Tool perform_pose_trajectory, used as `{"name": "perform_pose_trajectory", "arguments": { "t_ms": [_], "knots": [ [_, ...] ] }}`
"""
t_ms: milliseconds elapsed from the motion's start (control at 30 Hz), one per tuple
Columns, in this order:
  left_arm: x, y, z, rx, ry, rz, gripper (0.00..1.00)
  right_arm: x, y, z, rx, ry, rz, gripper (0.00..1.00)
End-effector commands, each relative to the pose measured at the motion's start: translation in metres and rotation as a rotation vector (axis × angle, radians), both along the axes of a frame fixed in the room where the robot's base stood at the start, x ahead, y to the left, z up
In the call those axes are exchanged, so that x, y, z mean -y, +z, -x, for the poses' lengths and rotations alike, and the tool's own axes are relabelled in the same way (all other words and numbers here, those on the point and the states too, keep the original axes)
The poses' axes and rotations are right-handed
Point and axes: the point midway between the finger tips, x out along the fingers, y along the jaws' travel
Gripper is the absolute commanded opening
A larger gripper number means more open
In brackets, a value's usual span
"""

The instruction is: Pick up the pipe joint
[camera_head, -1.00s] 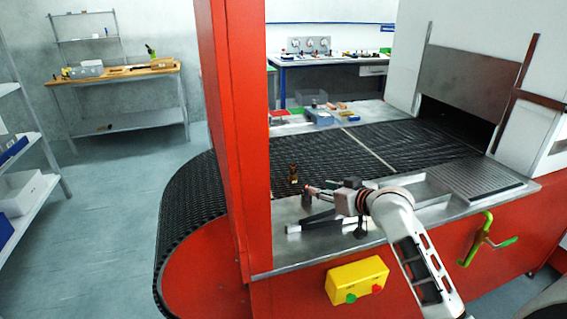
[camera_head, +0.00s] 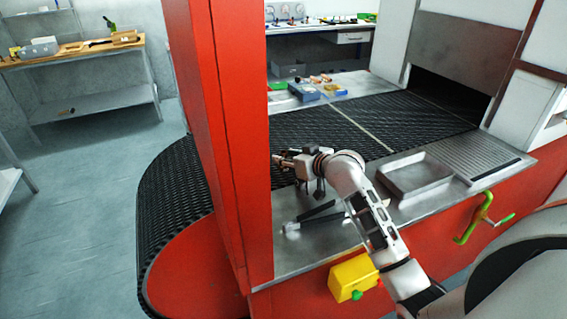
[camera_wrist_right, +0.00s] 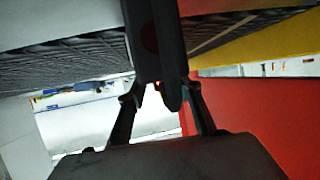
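My right gripper (camera_head: 284,158) is at the near edge of the black mesh belt, close beside the red post. A small dark brown spot shows at its tip. I cannot tell whether this is the pipe joint or a fingertip. The pipe joint is not clearly visible now; the post or the gripper may hide it. In the right wrist view, the dark fingers (camera_wrist_right: 160,60) lie close together and overlap. Whether anything is between them cannot be seen. My left gripper is not in view.
The red post (camera_head: 222,140) stands just left of the gripper. A dark bar (camera_head: 312,214) lies on the metal ledge. The mesh belt (camera_head: 400,112) is clear behind.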

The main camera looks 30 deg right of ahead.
Motion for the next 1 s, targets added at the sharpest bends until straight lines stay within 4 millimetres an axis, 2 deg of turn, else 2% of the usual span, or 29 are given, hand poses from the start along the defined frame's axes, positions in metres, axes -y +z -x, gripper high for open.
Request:
{"name": "perform_pose_trajectory", "arguments": {
  "t_ms": [167, 433, 467, 567, 600, 1000],
  "knots": [
    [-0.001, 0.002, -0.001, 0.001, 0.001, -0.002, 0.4, -0.001, -0.005, -0.016, 0.001, -0.001, 0.0, 0.34],
    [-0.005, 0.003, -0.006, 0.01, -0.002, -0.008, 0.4, -0.002, -0.006, -0.018, 0.001, -0.001, 0.001, 0.34],
    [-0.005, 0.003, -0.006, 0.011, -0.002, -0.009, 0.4, -0.002, -0.006, -0.018, 0.001, -0.001, 0.001, 0.29],
    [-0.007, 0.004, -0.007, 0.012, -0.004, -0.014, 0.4, -0.002, -0.006, -0.018, 0.001, -0.001, 0.001, 0.03],
    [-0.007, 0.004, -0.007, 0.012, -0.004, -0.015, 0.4, -0.002, -0.006, -0.018, 0.001, -0.001, 0.0, 0.0],
    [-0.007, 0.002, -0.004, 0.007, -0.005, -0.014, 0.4, -0.002, -0.003, -0.018, 0.004, -0.001, 0.001, 0.0]
  ]
}}
